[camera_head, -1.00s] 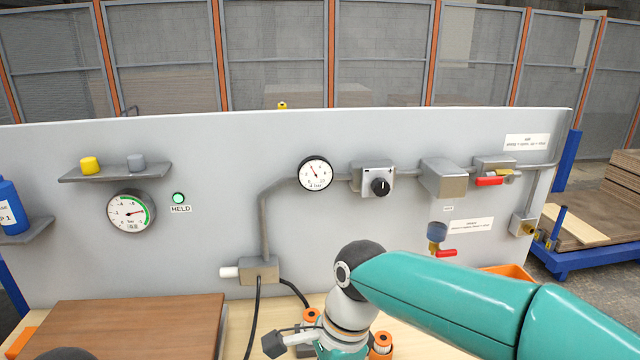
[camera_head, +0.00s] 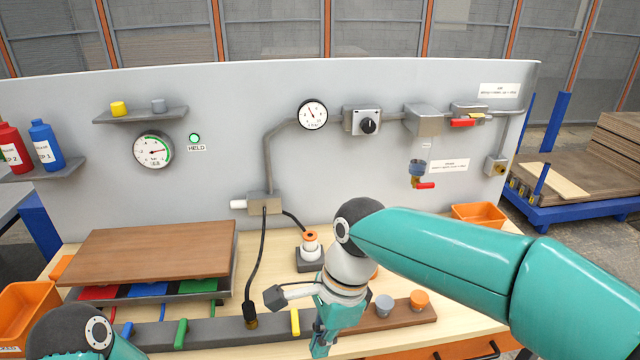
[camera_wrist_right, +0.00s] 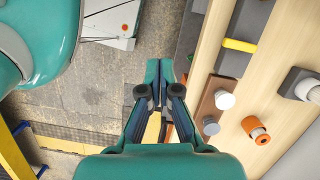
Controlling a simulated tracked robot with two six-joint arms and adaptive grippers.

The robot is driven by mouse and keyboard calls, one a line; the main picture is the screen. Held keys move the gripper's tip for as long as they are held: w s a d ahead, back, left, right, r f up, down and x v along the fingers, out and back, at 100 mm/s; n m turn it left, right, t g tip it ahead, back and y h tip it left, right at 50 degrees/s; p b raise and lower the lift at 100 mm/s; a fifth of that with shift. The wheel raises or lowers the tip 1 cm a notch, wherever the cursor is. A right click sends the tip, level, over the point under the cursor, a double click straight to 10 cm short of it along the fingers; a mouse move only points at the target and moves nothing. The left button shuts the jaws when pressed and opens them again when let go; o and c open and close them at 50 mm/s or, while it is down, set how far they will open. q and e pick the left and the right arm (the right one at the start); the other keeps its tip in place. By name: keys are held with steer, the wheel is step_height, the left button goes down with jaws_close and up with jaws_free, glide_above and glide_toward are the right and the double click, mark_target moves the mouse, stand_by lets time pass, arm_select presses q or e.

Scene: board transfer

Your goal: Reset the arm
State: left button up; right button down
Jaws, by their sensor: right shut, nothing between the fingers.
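My right arm reaches in from the right in the head view. Its right gripper (camera_head: 322,345) points down over the front of the bench, near a brown strip (camera_head: 398,318) with grey and orange knobs. In the right wrist view the gripper (camera_wrist_right: 166,75) has its fingers together with nothing between them. The fingers are over the bench's edge, with grey floor beyond. Of my left arm only a rounded joint shows at the lower left; its gripper is out of view.
A brown board (camera_head: 155,250) lies over coloured pads at the left. A grey panel (camera_head: 230,120) with gauges, valves and a green lamp stands behind. A white fitting with an orange top (camera_head: 310,243) stands mid-bench. Orange bins (camera_head: 480,214) sit at both sides.

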steer(key=s+d+f+m+g, duration=0.1)
steer(key=d+f+g, duration=0.1)
steer(key=d+f, duration=0.45)
steer(key=s+d+f+m+g, duration=0.1)
steer(key=d+f+m+g, duration=0.15)
steer(key=f, duration=0.65)
steer(key=s+d+f+n+t+y, duration=0.1)
steer(key=s+f+n, duration=0.3)
steer(key=s+f, duration=0.45)
steer(key=s+d+f+n+t+y, duration=0.1)
steer(key=s+d+f+n, duration=0.15)
steer(key=s+f, duration=0.6)
steer(key=w+f+n+t, duration=0.3)
steer(key=w+n, duration=0.3)
steer(key=n, duration=0.3)
steer(key=shift+w+a+t+h, duration=0.2)
steer(key=shift+w+t+h, duration=0.15)
steer(key=shift+t, duration=0.2)
